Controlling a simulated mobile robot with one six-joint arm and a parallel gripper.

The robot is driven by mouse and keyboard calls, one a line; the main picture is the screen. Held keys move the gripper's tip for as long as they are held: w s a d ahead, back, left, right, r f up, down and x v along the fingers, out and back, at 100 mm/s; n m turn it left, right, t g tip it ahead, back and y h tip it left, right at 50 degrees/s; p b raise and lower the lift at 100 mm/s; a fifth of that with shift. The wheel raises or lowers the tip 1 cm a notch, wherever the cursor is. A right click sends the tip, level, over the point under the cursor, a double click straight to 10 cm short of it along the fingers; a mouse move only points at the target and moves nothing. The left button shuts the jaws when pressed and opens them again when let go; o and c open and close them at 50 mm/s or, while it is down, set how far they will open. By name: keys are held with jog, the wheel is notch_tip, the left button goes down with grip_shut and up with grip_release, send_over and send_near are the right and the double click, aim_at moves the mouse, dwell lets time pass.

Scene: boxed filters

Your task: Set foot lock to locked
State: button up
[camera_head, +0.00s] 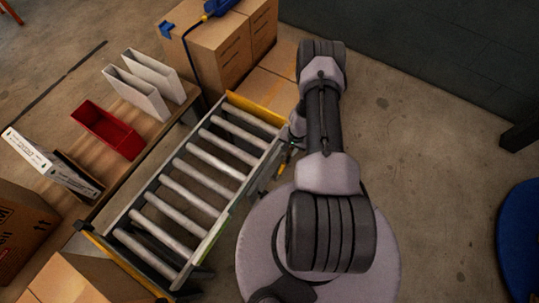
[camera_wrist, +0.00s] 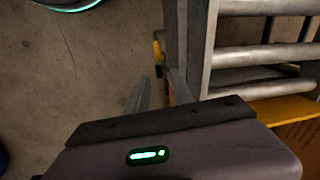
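The roller conveyor (camera_head: 237,204) stands left of my arm in the head view; its metal frame also shows at the right of the wrist view (camera_wrist: 208,45). A small yellow part (camera_wrist: 157,47) sits low beside the frame in the wrist view. It may belong to the foot lock; its locked or unlocked position cannot be told. My gripper (camera_wrist: 158,82) points down at the conveyor's side, its two grey fingers apart with nothing seen between them. The yellow part lies just beyond the fingertips; contact cannot be told. In the head view my arm mostly hides the gripper.
A wooden bench (camera_head: 148,125) left of the conveyor holds a red bin (camera_head: 107,131) and white holders (camera_head: 136,94). Stacked cartons (camera_head: 205,58) stand at the back, and another carton (camera_head: 62,283) at the front left. The floor right of my arm is clear up to a blue object (camera_head: 522,240).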

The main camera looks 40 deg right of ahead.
aim_at(283, 165)
jog(key=f+b, duration=0.3)
jog(key=f, duration=0.2)
jog(key=w+a+f+b, duration=0.1)
jog(key=f+b, duration=0.3)
jog(key=f, duration=0.2)
jog(key=f+b, duration=0.4)
jog(key=f, duration=0.2)
jog(key=shift+w+a+f, duration=0.15)
jog(key=shift+w+f, duration=0.05)
jog(key=shift+f, duration=0.05)
grip_shut()
dwell(0.5)
